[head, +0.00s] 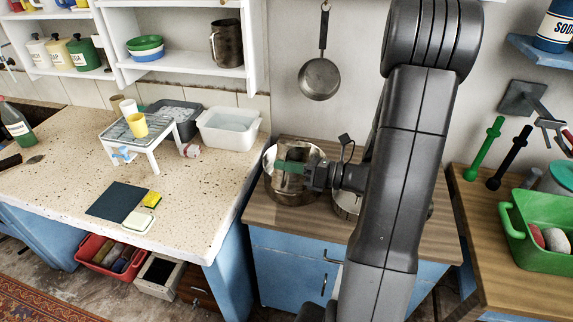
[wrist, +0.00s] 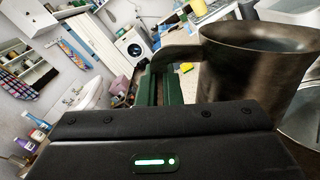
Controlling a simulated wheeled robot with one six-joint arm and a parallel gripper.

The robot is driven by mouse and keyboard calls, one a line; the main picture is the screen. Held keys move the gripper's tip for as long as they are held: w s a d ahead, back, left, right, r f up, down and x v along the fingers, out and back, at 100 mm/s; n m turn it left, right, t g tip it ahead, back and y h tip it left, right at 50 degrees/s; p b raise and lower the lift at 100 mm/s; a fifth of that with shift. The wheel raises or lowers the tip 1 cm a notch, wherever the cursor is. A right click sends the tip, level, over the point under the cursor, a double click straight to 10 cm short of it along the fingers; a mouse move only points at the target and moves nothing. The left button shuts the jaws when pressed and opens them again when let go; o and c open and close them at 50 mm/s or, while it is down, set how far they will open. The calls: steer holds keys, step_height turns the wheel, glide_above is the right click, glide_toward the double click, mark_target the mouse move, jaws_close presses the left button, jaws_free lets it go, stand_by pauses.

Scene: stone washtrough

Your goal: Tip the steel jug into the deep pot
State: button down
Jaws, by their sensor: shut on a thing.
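The steel jug (head: 291,184) is at the deep pot, in the middle of the head view. My gripper (head: 294,168) has its green fingers shut on the jug. In the wrist view the jug (wrist: 255,75) fills the upper right, with its handle (wrist: 172,54) at the green fingers (wrist: 160,88). The jug's mouth shows, but I cannot see what is inside it. The deep pot (head: 272,186) is a shiny round vessel around and below the jug in the head view, partly covered by it. A metal rim, likely the pot's (wrist: 303,118), shows beside the jug in the wrist view.
Another round metal vessel (head: 347,204) stands on the wooden counter (head: 262,222), partly hidden by my arm. A pan (head: 320,78) hangs on the wall above. A white basin (head: 228,140) and a white rack (head: 140,135) stand on the speckled worktop to the left.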

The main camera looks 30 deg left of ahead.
steer(key=shift+w+a+r+m+p, duration=0.1)
steer(key=shift+w+r+m+p, duration=0.45)
steer(key=shift+p, duration=1.2)
stand_by(1.7)
steer(key=shift+w+a+r+m+p, duration=0.1)
steer(key=shift+w+r+m+p, duration=0.15)
steer(key=shift+m+p, duration=0.5)
steer(key=shift+w+a+r+m+p, duration=0.1)
steer(key=shift+w+r+m+p, duration=0.15)
steer(key=shift+p, duration=0.85)
stand_by(2.7)
